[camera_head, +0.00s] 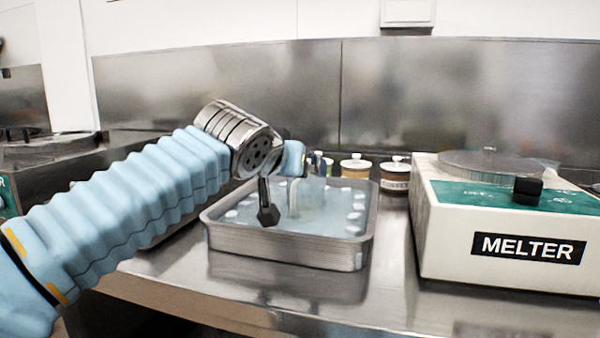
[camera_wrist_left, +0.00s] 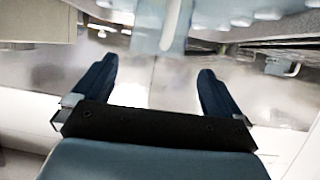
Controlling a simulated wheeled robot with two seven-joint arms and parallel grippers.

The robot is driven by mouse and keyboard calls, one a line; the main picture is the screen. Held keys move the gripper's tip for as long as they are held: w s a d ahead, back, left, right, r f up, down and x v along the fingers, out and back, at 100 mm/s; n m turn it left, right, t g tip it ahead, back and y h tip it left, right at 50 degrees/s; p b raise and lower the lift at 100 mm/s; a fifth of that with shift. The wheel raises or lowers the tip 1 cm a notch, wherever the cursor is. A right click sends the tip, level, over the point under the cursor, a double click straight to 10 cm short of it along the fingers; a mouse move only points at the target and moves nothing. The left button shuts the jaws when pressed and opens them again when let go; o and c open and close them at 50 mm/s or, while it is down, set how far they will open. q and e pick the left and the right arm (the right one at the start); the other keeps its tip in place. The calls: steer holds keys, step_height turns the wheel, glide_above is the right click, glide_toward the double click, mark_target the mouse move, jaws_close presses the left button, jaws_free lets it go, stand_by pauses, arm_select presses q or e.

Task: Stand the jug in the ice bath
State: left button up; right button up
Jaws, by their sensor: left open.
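The ice bath (camera_head: 290,250) is a ribbed grey metal tray of pale blue water with white ice pieces, on the steel counter. A clear jug (camera_head: 312,198) stands upright inside it, toward the back middle, its handle facing left. My left gripper (camera_head: 268,212) hangs at the left part of the bath, just left of the jug handle. In the left wrist view its two dark fingers (camera_wrist_left: 157,72) are apart with nothing between them. The pale jug handle (camera_wrist_left: 172,25) shows beyond the fingertips at the top. My right gripper is not in view.
A white melter (camera_head: 500,225) with a green top stands right of the bath. Two lidded jars (camera_head: 395,175) and small bottles stand behind the bath. A steel backsplash (camera_head: 440,100) closes the back. The counter front between bath and melter is clear.

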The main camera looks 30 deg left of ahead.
arm_select(q)
steer(key=shift+v, duration=2.75)
